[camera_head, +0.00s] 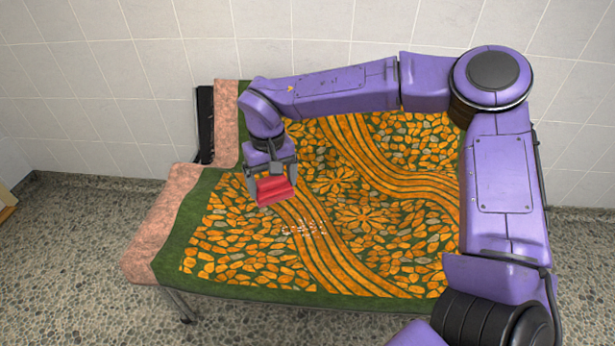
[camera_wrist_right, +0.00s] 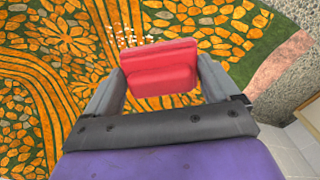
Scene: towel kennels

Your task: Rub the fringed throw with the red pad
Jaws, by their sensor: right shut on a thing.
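The fringed throw (camera_head: 340,262) lies spread over a raised pink padded surface; it is orange with a stone-like pattern, wavy bands and a dark green border. It also fills much of the right wrist view (camera_wrist_right: 40,90). My right gripper (camera_head: 273,190) is shut on the red pad (camera_head: 275,191) over the left part of the throw. In the right wrist view the red pad (camera_wrist_right: 160,68) sits between both fingers. I cannot tell whether the pad touches the throw. Small pale specks (camera_head: 305,228) show on the throw just in front of the pad. My left gripper is not in view.
The pink padded surface (camera_head: 160,222) shows at the left edge and stands on metal legs above a pebbled floor (camera_head: 75,255). A tiled wall (camera_head: 180,50) is close behind. A dark upright part (camera_head: 205,125) stands at the back left. My right arm covers the right side.

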